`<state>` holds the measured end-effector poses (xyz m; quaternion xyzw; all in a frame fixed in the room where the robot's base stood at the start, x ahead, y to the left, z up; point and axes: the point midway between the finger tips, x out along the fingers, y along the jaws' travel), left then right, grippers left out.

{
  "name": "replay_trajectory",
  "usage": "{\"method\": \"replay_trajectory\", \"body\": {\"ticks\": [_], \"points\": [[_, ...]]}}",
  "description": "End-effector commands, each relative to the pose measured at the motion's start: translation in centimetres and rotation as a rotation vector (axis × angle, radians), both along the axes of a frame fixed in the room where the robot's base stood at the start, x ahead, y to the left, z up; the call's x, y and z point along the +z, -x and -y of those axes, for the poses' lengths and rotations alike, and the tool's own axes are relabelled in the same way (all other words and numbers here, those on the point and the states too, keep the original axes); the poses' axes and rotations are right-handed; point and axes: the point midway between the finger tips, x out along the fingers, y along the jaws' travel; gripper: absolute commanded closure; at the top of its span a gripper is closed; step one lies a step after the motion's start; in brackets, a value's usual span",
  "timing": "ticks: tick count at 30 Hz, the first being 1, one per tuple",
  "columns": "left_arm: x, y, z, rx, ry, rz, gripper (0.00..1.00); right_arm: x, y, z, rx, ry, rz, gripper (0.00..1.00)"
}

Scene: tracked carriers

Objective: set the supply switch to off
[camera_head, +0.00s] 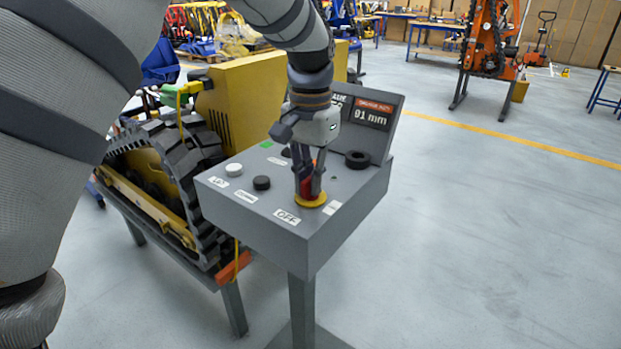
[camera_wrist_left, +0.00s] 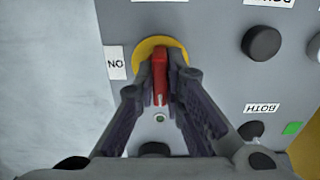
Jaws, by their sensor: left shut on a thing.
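The supply switch is a red handle (camera_wrist_left: 159,82) on a yellow disc (camera_wrist_left: 150,44), on the sloped top of a grey console (camera_head: 345,212). My left gripper (camera_head: 308,188) points down at it, its fingers (camera_wrist_left: 160,88) shut on the red handle from both sides. In the left wrist view the handle runs up and down the picture, with a white mark near its lower end. An ON label (camera_wrist_left: 115,63) is left of the disc there. The OFF label (camera_head: 287,217) shows in the head view by the console's front edge. My right gripper is out of view.
The console also has a black knob (camera_head: 262,183), a white button (camera_head: 234,169), a black ring-shaped knob (camera_head: 357,159) and a display (camera_head: 372,113) reading 91 mm. A tracked carrier (camera_head: 165,170) stands close on the left. The floor to the right is open.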

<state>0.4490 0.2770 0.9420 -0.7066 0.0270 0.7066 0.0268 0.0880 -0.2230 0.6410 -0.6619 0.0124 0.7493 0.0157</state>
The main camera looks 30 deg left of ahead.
Motion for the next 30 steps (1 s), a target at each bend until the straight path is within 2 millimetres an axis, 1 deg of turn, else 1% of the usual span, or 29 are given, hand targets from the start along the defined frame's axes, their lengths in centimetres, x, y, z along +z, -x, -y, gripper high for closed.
{"method": "replay_trajectory", "body": {"ticks": [5, 6, 7, 8, 17, 20, 27, 30], "points": [[0.0, 0.0, 0.0, -0.001, 0.000, -0.001, 1.00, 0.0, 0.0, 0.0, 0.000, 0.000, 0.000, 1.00], [0.0, 0.0, 0.0, -0.001, 0.000, -0.001, 0.81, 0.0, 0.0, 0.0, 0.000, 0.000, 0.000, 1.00], [0.0, 0.0, 0.0, -0.002, 0.000, -0.001, 0.74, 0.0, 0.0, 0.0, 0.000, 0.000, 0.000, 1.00], [0.0, 0.0, 0.0, -0.002, 0.000, -0.001, 0.70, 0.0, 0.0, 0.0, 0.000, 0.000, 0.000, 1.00], [0.2, 0.0, 0.0, -0.002, 0.000, 0.001, 0.70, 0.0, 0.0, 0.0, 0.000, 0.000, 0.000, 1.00], [1.6, -0.1, 0.0, -0.002, -0.001, 0.005, 0.70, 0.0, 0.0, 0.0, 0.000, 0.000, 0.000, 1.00], [8.1, -0.1, 0.0, -0.002, -0.002, 0.005, 0.70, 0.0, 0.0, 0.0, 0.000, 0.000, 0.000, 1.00], [10.1, -0.1, 0.0, -0.002, -0.001, 0.004, 0.70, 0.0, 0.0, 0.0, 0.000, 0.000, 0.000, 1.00]]}}
